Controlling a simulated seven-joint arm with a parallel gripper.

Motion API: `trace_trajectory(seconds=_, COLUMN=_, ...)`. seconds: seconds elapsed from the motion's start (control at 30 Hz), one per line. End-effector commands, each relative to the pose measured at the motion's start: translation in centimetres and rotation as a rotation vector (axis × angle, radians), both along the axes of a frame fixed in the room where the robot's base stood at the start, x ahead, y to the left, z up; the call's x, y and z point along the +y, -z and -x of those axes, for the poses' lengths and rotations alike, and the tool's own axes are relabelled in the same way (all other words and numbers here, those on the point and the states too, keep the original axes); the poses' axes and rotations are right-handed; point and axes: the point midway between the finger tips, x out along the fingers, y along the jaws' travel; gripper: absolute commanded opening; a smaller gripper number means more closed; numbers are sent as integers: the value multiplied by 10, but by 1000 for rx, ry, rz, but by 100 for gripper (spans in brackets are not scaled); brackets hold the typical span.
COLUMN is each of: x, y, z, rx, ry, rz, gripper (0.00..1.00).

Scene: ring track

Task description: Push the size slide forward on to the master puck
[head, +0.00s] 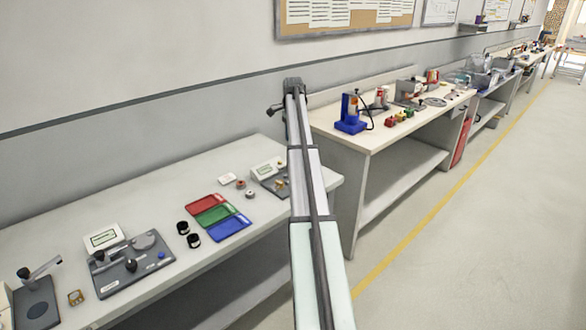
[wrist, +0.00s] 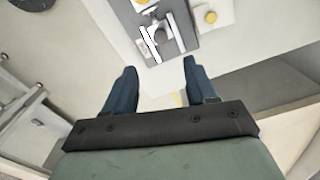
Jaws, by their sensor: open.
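My gripper (wrist: 160,68) is open and empty in the wrist view, its two dark blue fingers apart. Beyond the fingertips lies a grey fixture plate (wrist: 210,45) with a dark round knob, pale narrow parts (wrist: 151,45) and a yellow piece (wrist: 143,2) at the picture's top edge. I cannot tell which part is the size slide or the master puck. A fixture plate (head: 268,184) with a small display box (head: 268,168) and a brassy part shows beside my arm in the head view. My arm hides part of it, and the gripper is not clear there.
Red, green and blue trays (head: 219,217) lie left of that fixture, with small round pieces (head: 249,194) nearby. A larger grey fixture (head: 135,264) stands farther left on the bench. A second bench (head: 375,130) with a blue press (head: 350,115) stands beyond my arm.

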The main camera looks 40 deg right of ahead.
Motion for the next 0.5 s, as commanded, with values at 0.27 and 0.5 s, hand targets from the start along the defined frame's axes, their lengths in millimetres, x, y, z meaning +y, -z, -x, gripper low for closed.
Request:
trace_trajectory(seconds=0.27, x=1, y=29, z=1, rx=2, ry=7, rz=-1, gripper=56)
trace_trajectory(seconds=0.5, x=1, y=70, z=1, rx=1, ry=6, rz=0, gripper=56)
